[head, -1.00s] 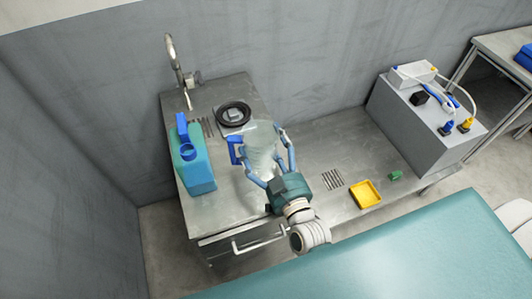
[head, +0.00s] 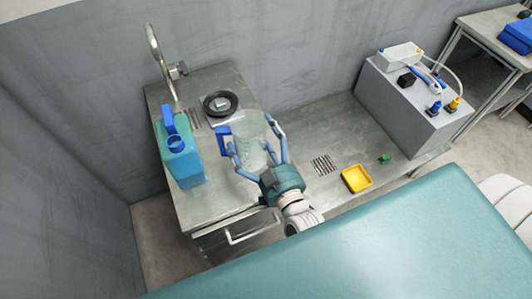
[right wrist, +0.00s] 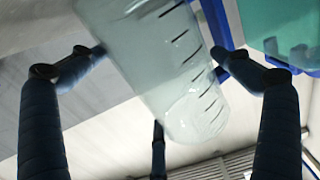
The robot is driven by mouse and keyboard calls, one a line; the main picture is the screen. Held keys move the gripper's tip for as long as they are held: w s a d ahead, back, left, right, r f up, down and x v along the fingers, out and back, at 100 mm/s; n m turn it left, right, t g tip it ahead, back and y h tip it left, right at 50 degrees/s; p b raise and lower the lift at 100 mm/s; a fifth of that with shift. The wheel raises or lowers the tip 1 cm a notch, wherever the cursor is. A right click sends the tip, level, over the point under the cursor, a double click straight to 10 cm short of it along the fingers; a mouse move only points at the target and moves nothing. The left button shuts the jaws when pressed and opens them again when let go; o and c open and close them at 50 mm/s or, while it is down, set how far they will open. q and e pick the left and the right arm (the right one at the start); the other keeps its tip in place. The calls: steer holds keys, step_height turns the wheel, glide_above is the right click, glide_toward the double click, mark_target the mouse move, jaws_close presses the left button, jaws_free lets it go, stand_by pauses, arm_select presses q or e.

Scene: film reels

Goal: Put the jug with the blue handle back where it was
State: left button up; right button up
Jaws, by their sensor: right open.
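The clear jug (head: 254,130) with the blue handle (head: 222,143) is at the metal counter, right of a teal canister. My right gripper (head: 258,142) is open, with its blue fingers spread on either side of the jug. In the right wrist view the translucent jug (right wrist: 165,65) with dark graduation marks lies between the spread fingers of the gripper (right wrist: 165,75). I cannot tell whether any finger touches it. Its blue handle (right wrist: 218,25) is close to the right finger. My left gripper is not in view.
The teal canister (head: 183,165) with a blue spout stands left of the jug. A black ring-shaped object (head: 220,103) sits behind it, near the tap (head: 155,60). A yellow tray (head: 357,179) and small green block (head: 385,158) are to the right. A teal surface (head: 350,250) fills the foreground.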

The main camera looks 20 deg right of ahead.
steer(key=s+b, duration=0.1)
steer(key=s, duration=1)
steer(key=shift+d+b, duration=0.15)
steer(key=shift+b, duration=0.2)
steer(key=shift+w, duration=0.1)
